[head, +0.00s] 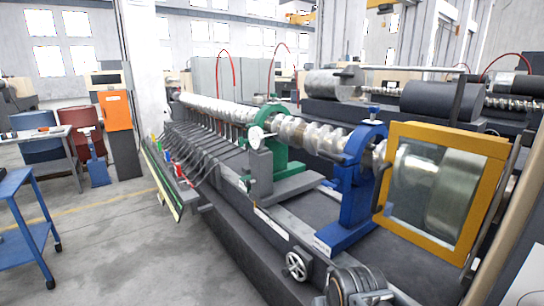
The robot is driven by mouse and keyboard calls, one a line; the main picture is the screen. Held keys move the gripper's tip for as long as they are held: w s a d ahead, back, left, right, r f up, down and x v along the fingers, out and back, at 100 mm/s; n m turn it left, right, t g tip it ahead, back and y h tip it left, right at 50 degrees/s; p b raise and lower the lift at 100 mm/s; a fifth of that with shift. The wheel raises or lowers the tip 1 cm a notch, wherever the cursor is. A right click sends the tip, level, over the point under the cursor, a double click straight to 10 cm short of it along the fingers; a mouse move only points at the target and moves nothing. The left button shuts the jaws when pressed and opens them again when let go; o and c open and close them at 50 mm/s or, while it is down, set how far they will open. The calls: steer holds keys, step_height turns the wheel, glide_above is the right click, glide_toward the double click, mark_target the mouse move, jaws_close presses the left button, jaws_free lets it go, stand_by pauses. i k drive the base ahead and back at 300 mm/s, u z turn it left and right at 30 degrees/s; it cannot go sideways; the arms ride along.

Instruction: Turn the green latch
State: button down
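Small coloured handles sit along the near left side of a long grey machine bed. A larger green stand (285,165) holds the long metal shaft near the middle of the machine. My gripper is not in view.
A blue stand (352,205) and a yellow-framed clear guard (480,145) are at the machine's right end. A white handwheel (296,265) is at its front. A blue cart (28,235) stands at left. Clear grey floor lies between cart and machine.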

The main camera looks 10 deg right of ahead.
mark_target(243, 141)
steer(key=i, duration=0.15)
steer(key=k, duration=0.15)
steer(key=u, duration=1.1)
steer(key=i, duration=2.7)
steer(key=z, duration=0.55)
